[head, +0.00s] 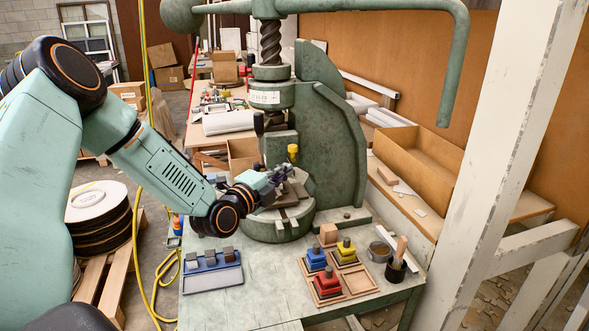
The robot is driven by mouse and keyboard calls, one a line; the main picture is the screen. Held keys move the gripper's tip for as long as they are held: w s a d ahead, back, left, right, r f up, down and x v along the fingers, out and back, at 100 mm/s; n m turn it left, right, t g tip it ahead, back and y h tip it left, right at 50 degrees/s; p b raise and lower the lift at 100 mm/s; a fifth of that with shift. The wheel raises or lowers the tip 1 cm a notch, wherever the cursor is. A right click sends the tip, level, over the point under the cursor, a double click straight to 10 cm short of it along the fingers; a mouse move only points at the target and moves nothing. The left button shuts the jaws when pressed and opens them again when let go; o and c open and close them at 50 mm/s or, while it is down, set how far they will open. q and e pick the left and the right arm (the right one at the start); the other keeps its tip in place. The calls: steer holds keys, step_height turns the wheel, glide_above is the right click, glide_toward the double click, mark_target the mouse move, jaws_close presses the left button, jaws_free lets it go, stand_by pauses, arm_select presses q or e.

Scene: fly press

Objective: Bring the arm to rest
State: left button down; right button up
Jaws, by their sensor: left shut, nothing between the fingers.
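The green fly press (335,135) stands on the bench with its screw (271,43) upright. Its curved arm (380,6) crosses the top of the picture, with a round weight (183,14) at the left and a handle (452,80) hanging down at the right. My left gripper (284,174) is low at the front of the press, over the round bed (281,229), shut and empty. It is well below the press arm. Whether its fingertips touch the press is too small to tell. My right gripper is not in view.
A wooden tray (358,281) holds a blue, a yellow and a red block on the bench (245,300). A blue rack (211,263) lies left; a dark pot (395,270) stands right. A white post (505,150) rises at the right. A yellow hose (140,225) hangs left.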

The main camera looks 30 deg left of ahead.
arm_select(q)
steer(key=shift+d, duration=0.1)
